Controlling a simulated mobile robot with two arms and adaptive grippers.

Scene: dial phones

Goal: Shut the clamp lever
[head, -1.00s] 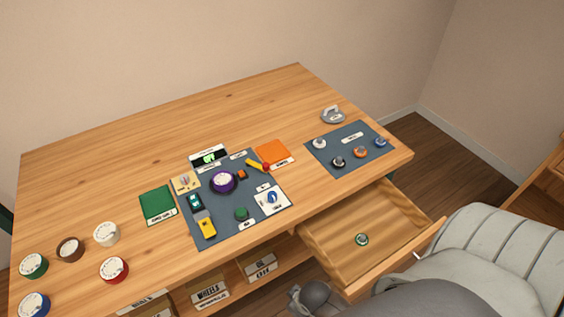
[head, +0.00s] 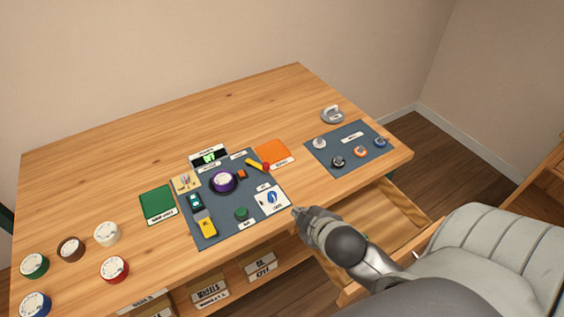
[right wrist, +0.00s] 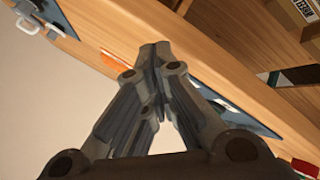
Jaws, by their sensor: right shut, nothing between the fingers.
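A yellow lever with a red end (head: 257,164), which looks like the clamp lever, lies at the back right of the dark blue mat (head: 250,222), beside an orange pad (head: 273,151). A purple dial with a white top (head: 223,182) sits on the mat to its left. My right gripper (head: 296,211) is shut and empty at the desk's front edge, by the mat's front right corner and apart from the lever. In the right wrist view its fingertips (right wrist: 155,48) meet, with the desk beyond. My left gripper is not in view.
A white panel with a blue knob (head: 271,199) is just left of my right gripper. An open drawer (head: 400,210) lies below my right arm. A second mat (head: 322,163) with several knobs is at right. Several round dials, one red (head: 114,270), stand at left.

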